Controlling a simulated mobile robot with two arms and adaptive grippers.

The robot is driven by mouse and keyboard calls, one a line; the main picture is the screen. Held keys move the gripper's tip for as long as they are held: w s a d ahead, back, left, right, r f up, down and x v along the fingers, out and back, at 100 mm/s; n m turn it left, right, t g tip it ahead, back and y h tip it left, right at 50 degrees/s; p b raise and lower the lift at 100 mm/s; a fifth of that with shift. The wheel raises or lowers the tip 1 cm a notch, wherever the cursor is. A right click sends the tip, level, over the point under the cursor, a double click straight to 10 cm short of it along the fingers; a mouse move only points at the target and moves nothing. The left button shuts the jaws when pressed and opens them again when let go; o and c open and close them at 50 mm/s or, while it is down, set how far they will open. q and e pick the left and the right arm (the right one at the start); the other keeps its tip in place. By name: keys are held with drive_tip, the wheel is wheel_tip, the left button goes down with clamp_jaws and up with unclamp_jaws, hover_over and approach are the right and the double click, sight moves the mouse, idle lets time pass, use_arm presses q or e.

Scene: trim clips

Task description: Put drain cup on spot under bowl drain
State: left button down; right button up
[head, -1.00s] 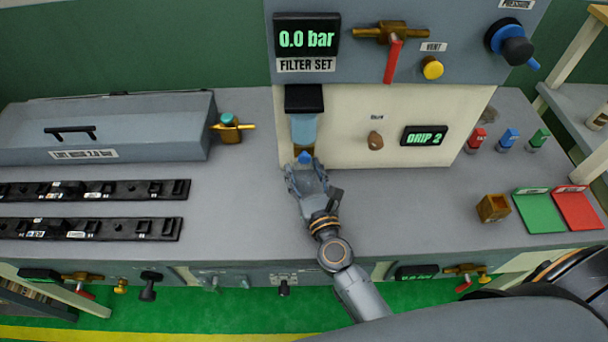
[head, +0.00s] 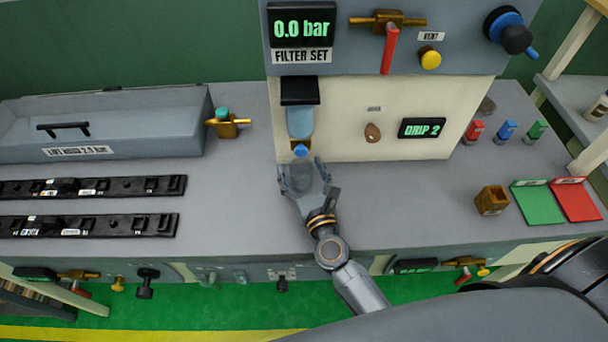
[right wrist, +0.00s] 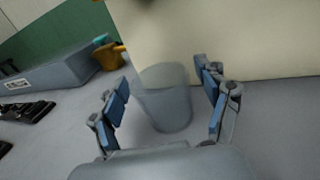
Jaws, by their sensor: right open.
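The drain cup (right wrist: 163,105), a grey see-through tumbler, stands upright on the bench top between my right gripper's fingers in the right wrist view. In the head view the cup (head: 302,176) shows faintly between the fingers, just in front of the bowl's blue drain tip (head: 300,150). The light-blue bowl (head: 300,122) hangs under a black bracket on the cream panel. My right gripper (head: 304,172) is open around the cup, with gaps at both sides in the wrist view (right wrist: 165,102). The spot under the drain cannot be made out. My left gripper is out of view.
The cream panel (head: 350,145) rises close behind the cup. A grey lidded box (head: 110,125) and a brass valve (head: 227,125) are left. Black clip rails (head: 90,187) lie front left. A brass block (head: 492,200) and green (head: 540,208) and red pads (head: 577,202) are right.

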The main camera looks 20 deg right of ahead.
drive_tip(key=s+b, duration=0.3)
drive_tip(key=s, duration=0.8)
drive_tip(key=shift+a+b, duration=0.1)
drive_tip(key=shift+b, duration=0.3)
drive_tip(key=shift+s+r, duration=0.15)
drive_tip(key=shift+s, duration=0.35)
